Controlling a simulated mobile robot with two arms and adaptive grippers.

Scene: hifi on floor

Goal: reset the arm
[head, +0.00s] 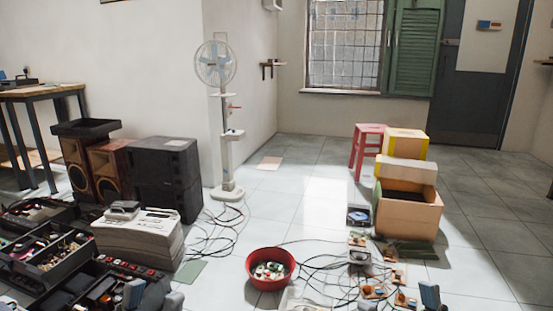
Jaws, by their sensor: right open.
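My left gripper (153,297) shows only in part at the bottom left edge of the head view, by the black trays of parts. Two grey-blue finger pieces show, but the frame cuts off the rest, and I cannot tell how far apart its jaws are. My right gripper (399,299) shows at the bottom right, with its fingers apart, in front of small electronic parts on the floor. I see nothing held in it. Both arms are mostly out of view below the frame.
A red basin (256,284) stands between the grippers amid loose black cables (318,271). Black trays (62,232), a stacked pale device (138,240) and black speakers (163,180) crowd the left. An open cardboard box (408,222) stands right.

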